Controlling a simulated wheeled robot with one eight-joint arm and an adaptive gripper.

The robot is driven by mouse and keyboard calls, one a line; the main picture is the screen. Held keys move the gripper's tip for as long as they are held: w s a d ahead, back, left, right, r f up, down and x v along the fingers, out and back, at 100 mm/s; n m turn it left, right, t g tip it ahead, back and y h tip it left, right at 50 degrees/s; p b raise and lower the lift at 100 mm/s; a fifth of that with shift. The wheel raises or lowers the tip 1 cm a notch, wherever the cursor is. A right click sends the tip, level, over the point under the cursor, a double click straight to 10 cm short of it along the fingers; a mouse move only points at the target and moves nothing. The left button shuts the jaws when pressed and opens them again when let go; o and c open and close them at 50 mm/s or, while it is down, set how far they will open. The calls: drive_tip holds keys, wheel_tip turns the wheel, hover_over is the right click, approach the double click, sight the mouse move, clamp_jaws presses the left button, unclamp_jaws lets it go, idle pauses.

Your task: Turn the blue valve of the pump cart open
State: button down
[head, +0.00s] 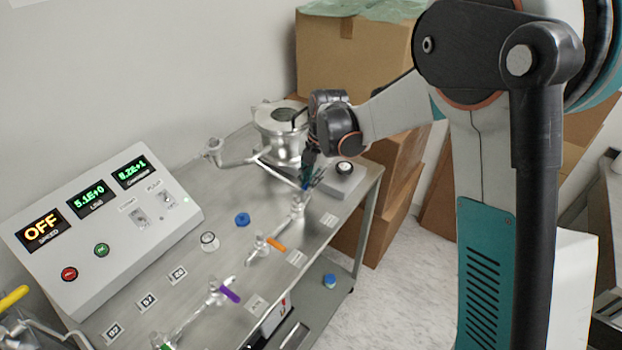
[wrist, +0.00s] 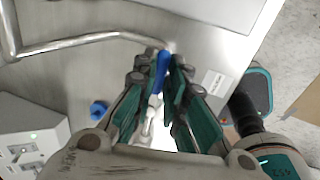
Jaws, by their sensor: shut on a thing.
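The blue valve handle (wrist: 162,72) sits between the fingertips of my gripper (wrist: 163,65) in the wrist view, and the fingers are shut on it. Its silver valve body (wrist: 150,112) shows below the handle, partly hidden by the fingers. In the head view my gripper (head: 309,178) reaches down to the far right end of the valve row on the pump cart (head: 215,268). There the blue handle is mostly hidden by the fingers, and the silver fitting (head: 297,205) shows just below.
An orange-handled valve (head: 275,244) and a purple-handled valve (head: 229,294) stand nearer on the cart. A blue cap (head: 242,219) lies loose on the top. A metal chamber (head: 281,130) stands behind my gripper. A control box (head: 100,230) is at left; cardboard boxes (head: 350,60) stand behind.

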drive_tip(key=c, duration=1.6)
unclamp_jaws()
drive_tip(key=shift+c, duration=0.2)
drive_tip(key=shift+r, duration=0.1)
wheel_tip(320, 180, up, 12)
drive_tip(key=s+d, duration=0.1)
drive_tip(key=d, duration=0.1)
drive_tip(key=shift+s+f, duration=0.2)
